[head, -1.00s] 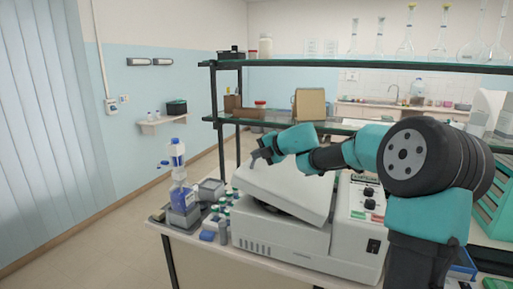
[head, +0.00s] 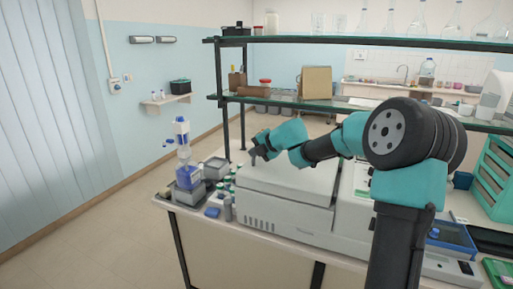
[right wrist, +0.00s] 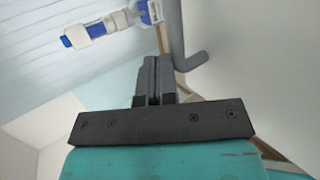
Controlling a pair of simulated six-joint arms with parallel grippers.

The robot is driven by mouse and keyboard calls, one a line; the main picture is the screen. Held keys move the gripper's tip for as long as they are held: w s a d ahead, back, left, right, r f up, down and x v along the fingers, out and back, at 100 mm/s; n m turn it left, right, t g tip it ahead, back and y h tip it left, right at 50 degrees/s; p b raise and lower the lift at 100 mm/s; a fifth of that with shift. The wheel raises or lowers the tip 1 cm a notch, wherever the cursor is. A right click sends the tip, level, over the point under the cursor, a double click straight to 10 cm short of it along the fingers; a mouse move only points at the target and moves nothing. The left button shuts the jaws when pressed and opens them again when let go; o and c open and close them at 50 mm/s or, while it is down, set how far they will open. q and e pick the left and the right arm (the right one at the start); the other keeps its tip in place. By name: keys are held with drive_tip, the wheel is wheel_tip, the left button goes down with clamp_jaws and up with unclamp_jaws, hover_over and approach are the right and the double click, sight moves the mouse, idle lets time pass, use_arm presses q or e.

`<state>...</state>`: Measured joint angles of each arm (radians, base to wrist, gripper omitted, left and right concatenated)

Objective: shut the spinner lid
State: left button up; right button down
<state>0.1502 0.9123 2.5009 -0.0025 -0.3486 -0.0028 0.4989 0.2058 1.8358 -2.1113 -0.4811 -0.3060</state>
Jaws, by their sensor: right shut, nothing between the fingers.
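The spinner (head: 285,218) is a white box-shaped machine on the bench. Its pale lid (head: 300,183) lies down on the body, roughly level, and I see no clear gap along the front edge. My right gripper (head: 254,157) is shut and empty at the lid's far left corner. In the right wrist view, the shut fingers (right wrist: 152,75) are close beside a grey bent handle (right wrist: 186,55) at the edge of the white lid (right wrist: 245,60). I cannot tell whether they touch it. My left gripper is out of view.
A blue-and-white wash bottle (head: 184,155), a grey box (head: 214,168) and several small bottles crowd the bench left of the spinner. A shelf rack (head: 350,108) stands behind. A blue tray (head: 452,236) lies at the right.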

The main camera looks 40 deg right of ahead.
drive_tip(key=shift+f, duration=0.15)
idle(0.4)
drive_tip(key=s+r, duration=0.3)
drive_tip(key=r, duration=1)
drive_tip(key=shift+s+a+r, duration=0.3)
drive_tip(key=shift+a, duration=0.15)
